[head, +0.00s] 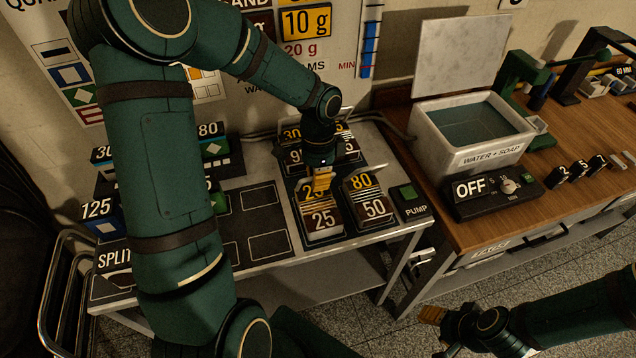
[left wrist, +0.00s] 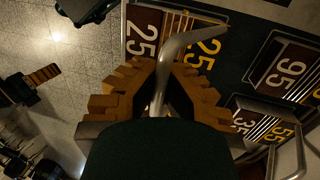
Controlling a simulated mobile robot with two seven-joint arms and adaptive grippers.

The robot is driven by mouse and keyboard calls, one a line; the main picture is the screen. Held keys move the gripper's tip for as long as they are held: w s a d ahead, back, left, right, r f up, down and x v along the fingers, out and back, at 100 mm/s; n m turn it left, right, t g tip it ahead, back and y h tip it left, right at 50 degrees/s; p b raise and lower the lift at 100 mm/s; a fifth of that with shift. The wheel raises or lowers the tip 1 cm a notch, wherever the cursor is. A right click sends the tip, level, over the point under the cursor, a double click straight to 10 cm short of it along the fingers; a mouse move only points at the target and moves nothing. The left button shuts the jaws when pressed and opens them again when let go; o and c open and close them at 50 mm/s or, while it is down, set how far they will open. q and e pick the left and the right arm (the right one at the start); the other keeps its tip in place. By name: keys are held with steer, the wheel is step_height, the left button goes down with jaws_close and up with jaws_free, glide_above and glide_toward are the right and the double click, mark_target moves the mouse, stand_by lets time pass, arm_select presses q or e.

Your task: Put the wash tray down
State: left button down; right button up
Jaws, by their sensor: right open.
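The wash tray (head: 303,222) appears to be the dark tray with several numbered stacks, lying on the table at centre. My left gripper (head: 322,180) is over the middle of this tray. In the left wrist view its fingers (left wrist: 162,75) are shut on a curved grey metal handle (left wrist: 182,42). I cannot tell whether the tray touches the table. My right gripper (head: 432,315) is open and empty at the lower right, over the floor.
A white WATER + SOAP basin (head: 430,135) stands on the wooden bench at right, with a black OFF control box (head: 492,195) before it. A green PUMP button (head: 408,192) is right of the tray. Empty outlined slots (head: 268,218) are on its left.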

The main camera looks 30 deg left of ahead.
arm_select(q)
steer(key=shift+f, duration=0.35)
steer(key=shift+f, duration=0.2)
steer(key=c, duration=1.1)
jaws_free()
steer(key=shift+c, duration=0.2)
steer(key=shift+r, duration=0.25)
steer(key=p+v, duration=0.2)
steer(key=v, duration=0.9)
steer(key=shift+r+p, duration=0.35)
steer(key=shift+r, duration=0.05)
